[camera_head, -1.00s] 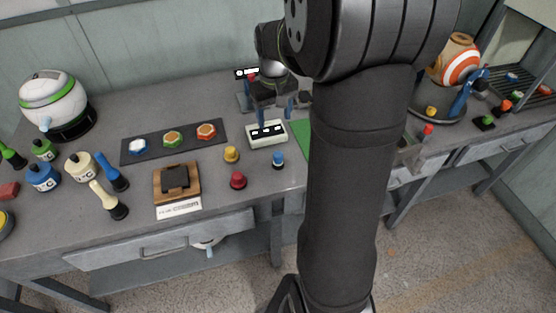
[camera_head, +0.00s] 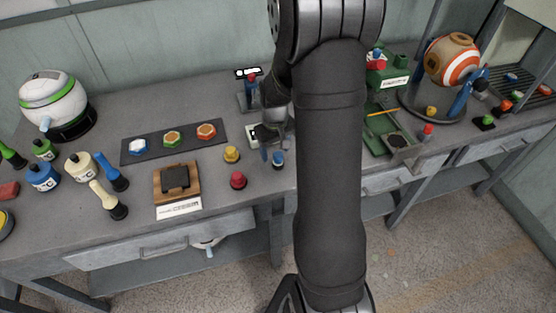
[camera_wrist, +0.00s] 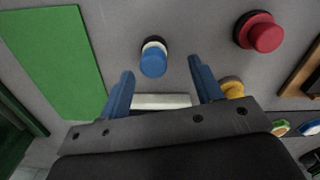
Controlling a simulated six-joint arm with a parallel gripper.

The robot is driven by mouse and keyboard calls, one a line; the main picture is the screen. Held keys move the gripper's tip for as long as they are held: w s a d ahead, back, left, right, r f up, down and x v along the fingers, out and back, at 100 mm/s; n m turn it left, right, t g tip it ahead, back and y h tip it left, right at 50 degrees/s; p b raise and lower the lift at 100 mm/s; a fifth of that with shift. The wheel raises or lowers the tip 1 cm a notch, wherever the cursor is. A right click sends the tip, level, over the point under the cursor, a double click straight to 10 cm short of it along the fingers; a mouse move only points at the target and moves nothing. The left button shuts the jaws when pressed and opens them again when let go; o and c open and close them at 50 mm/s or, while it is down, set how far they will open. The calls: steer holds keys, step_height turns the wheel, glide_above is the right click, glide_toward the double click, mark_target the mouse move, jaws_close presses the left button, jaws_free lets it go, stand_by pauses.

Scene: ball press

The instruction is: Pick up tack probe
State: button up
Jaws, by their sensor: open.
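No label I can read names the tack probe, so I cannot tell which object it is. A short blue-capped piece with a white band and dark base (camera_head: 278,159) stands near the table's front edge. It also shows in the wrist view (camera_wrist: 153,60), slightly beyond the gap between my fingertips. My gripper (camera_wrist: 161,68) is open, its blue fingers apart and nothing between them. In the head view it (camera_head: 272,153) hangs just beside the blue-capped piece. A red-and-blue upright tool (camera_head: 251,84) stands in a grey holder at the back.
A red knob (camera_head: 238,180) and a yellow knob (camera_head: 231,154) stand to the left. A white box (camera_head: 252,135) is partly hidden behind my gripper. A green mat (camera_wrist: 52,60) lies on one side. A wooden block (camera_head: 163,192) sits further left.

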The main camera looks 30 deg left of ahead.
mark_target(278, 154)
steer(key=f, duration=0.4)
steer(key=shift+w+d+f, duration=0.2)
steer(key=shift+d+f, duration=0.1)
steer(key=shift+f, duration=0.1)
steer(key=c, duration=1.1)
